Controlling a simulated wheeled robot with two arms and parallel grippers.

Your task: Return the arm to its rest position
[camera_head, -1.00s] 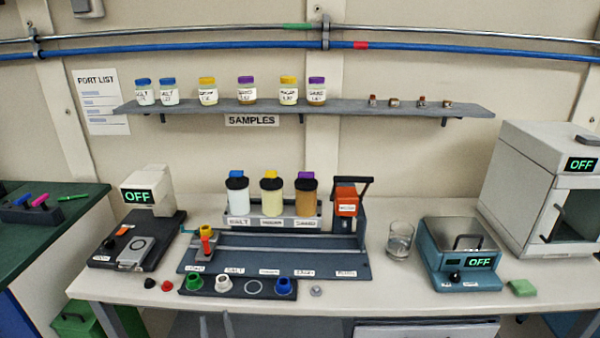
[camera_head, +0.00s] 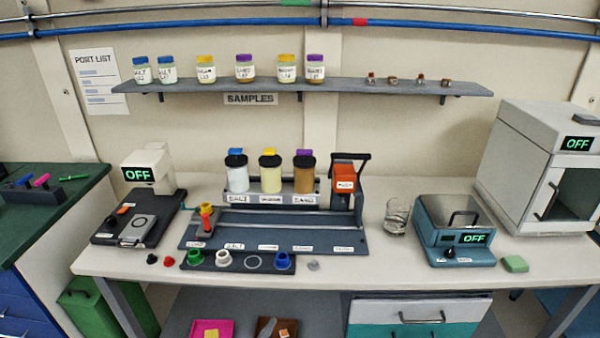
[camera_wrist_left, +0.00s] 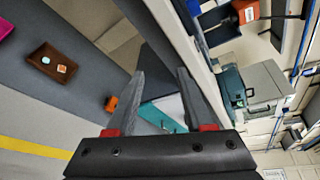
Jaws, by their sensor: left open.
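My left gripper (camera_wrist_left: 160,73) shows in the left wrist view, with its two grey fingers apart and nothing between them. Part of the bench and its drawer unit lie beyond the fingertips. I cannot make out my left gripper in the head view. My right gripper is in neither view.
The white bench (camera_head: 360,272) holds a rack with jars, a blue-grey scale (camera_head: 455,232) and a white oven (camera_head: 535,165). Below are drawers (camera_head: 420,310), a pink tray (camera_head: 195,327) and a brown tray (camera_wrist_left: 45,75). An orange block (camera_wrist_left: 111,103) shows in the wrist view.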

